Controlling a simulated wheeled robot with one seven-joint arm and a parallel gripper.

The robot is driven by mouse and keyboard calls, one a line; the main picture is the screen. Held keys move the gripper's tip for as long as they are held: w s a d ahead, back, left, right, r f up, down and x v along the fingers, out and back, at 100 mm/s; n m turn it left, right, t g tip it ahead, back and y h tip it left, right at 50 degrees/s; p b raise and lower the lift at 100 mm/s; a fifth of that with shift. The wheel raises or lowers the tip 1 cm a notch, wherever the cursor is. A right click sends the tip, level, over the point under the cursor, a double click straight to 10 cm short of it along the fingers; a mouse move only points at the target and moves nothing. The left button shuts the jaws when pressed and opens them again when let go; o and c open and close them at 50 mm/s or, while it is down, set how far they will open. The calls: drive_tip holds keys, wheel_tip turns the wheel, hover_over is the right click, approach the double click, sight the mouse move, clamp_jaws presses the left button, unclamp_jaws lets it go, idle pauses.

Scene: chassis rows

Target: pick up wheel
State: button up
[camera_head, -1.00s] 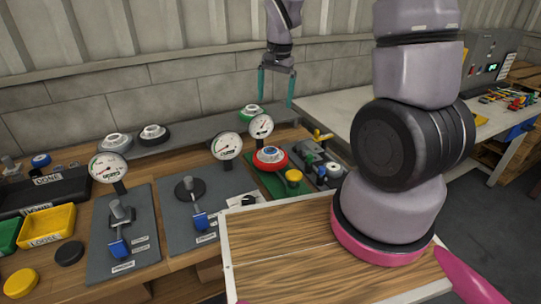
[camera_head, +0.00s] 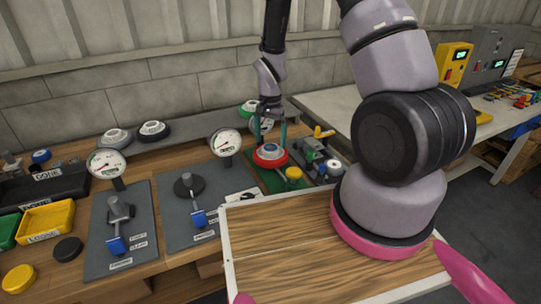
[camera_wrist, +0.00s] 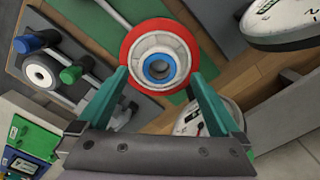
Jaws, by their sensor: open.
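A red wheel (camera_head: 269,156) with a white hub and blue centre lies on a green plate (camera_head: 262,179) on the bench; in the wrist view the wheel (camera_wrist: 136,43) shows face-on. My gripper (camera_head: 270,137) is above it with its green fingers apart and pointing down. In the wrist view my gripper (camera_wrist: 158,78) is open and empty, one fingertip at each side of the wheel's near rim. I cannot tell whether they touch the rim. Two more wheels, one grey-white (camera_head: 116,138) and one black (camera_head: 153,130), lie on the back shelf.
A pressure gauge (camera_head: 225,142) stands left of the red wheel, and another gauge is partly hidden behind my gripper. A yellow bin (camera_head: 46,220) is far left.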

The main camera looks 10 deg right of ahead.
drive_tip(key=shift+s+f, duration=0.1)
drive_tip(key=shift+f, duration=1.3)
clamp_jaws()
wheel_tip(320, 180, up, 18)
drive_tip(key=shift+r, duration=0.1)
drive_tip(key=shift+r, duration=1.95)
